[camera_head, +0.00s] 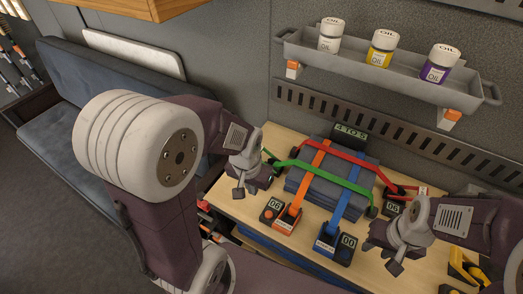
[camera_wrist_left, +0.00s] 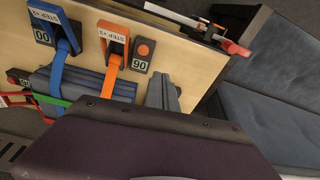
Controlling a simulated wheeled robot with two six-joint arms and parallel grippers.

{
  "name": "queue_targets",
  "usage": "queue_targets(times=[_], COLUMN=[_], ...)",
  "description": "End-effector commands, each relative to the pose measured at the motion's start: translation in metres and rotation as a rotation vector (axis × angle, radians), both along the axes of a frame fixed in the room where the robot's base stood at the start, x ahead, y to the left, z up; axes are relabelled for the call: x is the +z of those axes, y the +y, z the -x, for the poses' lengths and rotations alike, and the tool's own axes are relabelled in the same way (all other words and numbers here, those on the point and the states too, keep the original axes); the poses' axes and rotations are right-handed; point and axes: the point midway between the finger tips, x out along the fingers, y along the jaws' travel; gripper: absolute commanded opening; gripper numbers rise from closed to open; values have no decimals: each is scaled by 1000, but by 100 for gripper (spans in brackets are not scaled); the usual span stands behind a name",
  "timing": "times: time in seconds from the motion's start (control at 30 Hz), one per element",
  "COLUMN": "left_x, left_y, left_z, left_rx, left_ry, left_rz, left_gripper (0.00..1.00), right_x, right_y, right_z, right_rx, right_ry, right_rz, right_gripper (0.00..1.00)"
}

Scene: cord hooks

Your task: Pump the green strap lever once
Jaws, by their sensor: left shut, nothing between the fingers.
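A green strap (camera_head: 335,178) runs across a dark blue folded bundle (camera_head: 320,196) on the wooden bench. Its left end, by a dark fitting, is close to my left gripper (camera_head: 240,193) and partly hidden by it; I cannot tell which part is the lever. My left gripper is shut and empty, and contact with the green part is not clear. In the left wrist view the green strap (camera_wrist_left: 50,100) shows at the left, away from the grey fingers (camera_wrist_left: 165,85). My right gripper (camera_head: 383,262) is at the bench's right; its opening is unclear.
Orange (camera_head: 286,222) and blue (camera_head: 325,246) strap levers stand at the front, beside counter boxes. A red strap (camera_head: 350,157) crosses behind. A "4 TO 5" sign (camera_head: 350,134) stands behind the bundle. A grey shelf (camera_head: 400,82) holds oil jars above.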

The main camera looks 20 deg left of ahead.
Motion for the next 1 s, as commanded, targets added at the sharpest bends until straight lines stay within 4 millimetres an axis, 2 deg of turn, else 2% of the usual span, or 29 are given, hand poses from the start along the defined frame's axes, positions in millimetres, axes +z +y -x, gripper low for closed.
queue_targets(times=[0.03,0.1,0.2,0.3,0.4,0.47,0.57,0.87,1.0], left_x=[12,28,45,54,52,45,33,32,19], left_y=[3,11,24,37,49,52,55,56,58], left_z=[-29,-70,-124,-166,-194,-200,-197,-196,-200], left_rx=[-21,-47,-71,-77,-72,-66,-60,-57,-57], left_ry=[-39,-85,-139,-178,-195,-187,-161,-160,-157], left_rz=[-17,-46,-90,-125,-145,-146,-143,-143,-142], left_gripper=[0,0,0,0,0,0,0,0,0], right_x=[0,0,0,1,1,1,1,1,2], right_y=[0,0,0,0,0,0,0,0,0], right_z=[0,0,0,0,0,0,0,0,0], right_rx=[0,0,0,0,0,0,0,0,0], right_ry=[0,0,0,0,0,0,0,0,0], right_rz=[0,0,0,0,0,0,0,0,0], right_gripper=[36,36,36,36,36,36,36,36,36])
